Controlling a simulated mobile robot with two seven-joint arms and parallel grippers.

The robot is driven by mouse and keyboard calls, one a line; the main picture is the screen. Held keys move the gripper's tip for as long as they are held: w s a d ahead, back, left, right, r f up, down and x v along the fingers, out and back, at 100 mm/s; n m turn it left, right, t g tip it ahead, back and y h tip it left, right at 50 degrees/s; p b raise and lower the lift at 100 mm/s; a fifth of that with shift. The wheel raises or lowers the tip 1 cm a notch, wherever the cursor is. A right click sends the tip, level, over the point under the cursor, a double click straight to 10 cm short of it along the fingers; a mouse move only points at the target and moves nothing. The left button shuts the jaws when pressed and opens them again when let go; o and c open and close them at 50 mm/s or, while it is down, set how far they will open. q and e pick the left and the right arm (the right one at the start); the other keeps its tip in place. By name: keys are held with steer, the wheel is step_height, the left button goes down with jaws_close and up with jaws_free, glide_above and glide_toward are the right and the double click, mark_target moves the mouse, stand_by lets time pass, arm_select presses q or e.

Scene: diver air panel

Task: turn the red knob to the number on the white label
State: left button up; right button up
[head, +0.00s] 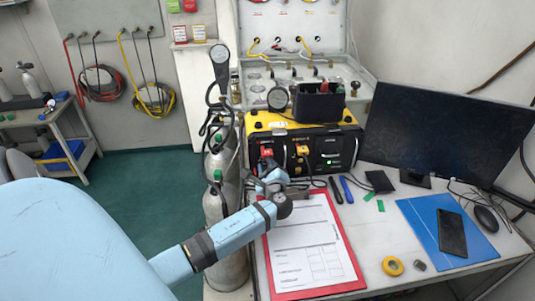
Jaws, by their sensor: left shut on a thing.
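The red knob (267,152) is on the left of the dark front of a yellow-and-black air panel (317,129), behind the clipboard. My left arm comes in from the left, and my left gripper (266,166) reaches up to the red knob. Its jaws are shut on the knob, though the fingers are small and partly hide its lower side. The knob's pointer and the numbers around it are too small to read. I cannot make out which white patch is the label, or its number. My right gripper is not in view.
A yellow knob (303,150) sits just right of the red one. A red clipboard (355,284) lies in front of the panel. Grey cylinders (214,205) stand at left. A monitor (420,120), a blue folder (420,222) and yellow tape (393,266) are at right.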

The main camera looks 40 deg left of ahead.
arm_select(q)
steer(key=m+p, duration=0.8)
steer(key=shift+r+t, duration=0.15)
steer(key=shift+t, duration=0.25)
steer(key=shift+m+p, duration=0.8)
steer(key=shift+m, duration=0.4)
steer(key=shift+f+m+p, duration=0.2)
steer(key=shift+m+p, duration=0.2)
steer(key=shift+m, duration=0.3)
steer(key=o, duration=0.6)
steer(key=shift+o, duration=0.2)
steer(key=shift+s, duration=0.1)
steer(key=b+v, duration=0.2)
steer(key=v, duration=1.1)
steer(key=shift+a+f, duration=0.1)
steer(key=shift+s+d, duration=0.3)
steer(key=shift+d, duration=0.05)
